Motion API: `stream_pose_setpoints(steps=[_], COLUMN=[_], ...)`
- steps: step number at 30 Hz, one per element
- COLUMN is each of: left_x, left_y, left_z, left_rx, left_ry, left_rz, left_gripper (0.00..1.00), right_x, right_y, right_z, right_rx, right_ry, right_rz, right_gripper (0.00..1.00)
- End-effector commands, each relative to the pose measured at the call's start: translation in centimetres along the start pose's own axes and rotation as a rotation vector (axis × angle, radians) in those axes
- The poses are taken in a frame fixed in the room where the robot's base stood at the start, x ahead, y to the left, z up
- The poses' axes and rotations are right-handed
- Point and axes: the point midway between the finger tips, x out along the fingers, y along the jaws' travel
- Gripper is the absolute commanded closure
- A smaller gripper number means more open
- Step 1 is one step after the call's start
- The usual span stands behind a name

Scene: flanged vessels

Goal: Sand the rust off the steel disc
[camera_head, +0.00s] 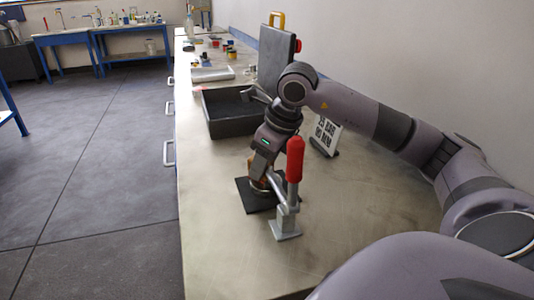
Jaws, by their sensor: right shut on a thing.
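My right gripper (262,172) points down over a dark flat pad (246,200) on the bench. It is shut on a small brownish thing, mostly hidden by the gripper and a clamp; I cannot tell its shape. Under it, a small part of a round metal piece, likely the steel disc (259,190), shows on the pad. Any rust on it is too small to make out. A toggle clamp with a red handle (295,158) and grey base stands at the pad's right front, its handle upright. Its arm reaches toward the disc. My left gripper is not in view.
A black open bin (208,118) stands behind the pad. A dark case with a yellow handle (277,55) is further back. A small sign (326,135) stands at the right, near my arm. The bench (215,270) is clear at the front left.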

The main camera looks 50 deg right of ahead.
Motion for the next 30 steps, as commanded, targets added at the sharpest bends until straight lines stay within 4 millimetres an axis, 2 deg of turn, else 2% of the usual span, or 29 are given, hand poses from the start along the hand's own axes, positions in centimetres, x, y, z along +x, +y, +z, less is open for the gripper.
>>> stream_pose_setpoints(steps=[1, 3, 14, 30], left_x=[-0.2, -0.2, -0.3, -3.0], left_y=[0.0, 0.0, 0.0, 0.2], left_z=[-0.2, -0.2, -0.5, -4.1], left_rx=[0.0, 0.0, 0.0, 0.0], left_ry=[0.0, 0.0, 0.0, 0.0], left_rz=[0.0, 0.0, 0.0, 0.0], left_gripper=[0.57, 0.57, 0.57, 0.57], right_x=[0.3, 0.4, 0.1, -5.1], right_y=[0.8, 1.0, 1.1, 0.9], right_z=[0.0, 0.1, 0.4, 2.4], right_rx=[-0.008, -0.009, -0.007, -0.005], right_ry=[0.012, 0.01, 0.002, -0.005], right_rz=[0.017, 0.019, 0.021, 0.017], right_gripper=[1.0, 1.0, 1.0, 1.0])
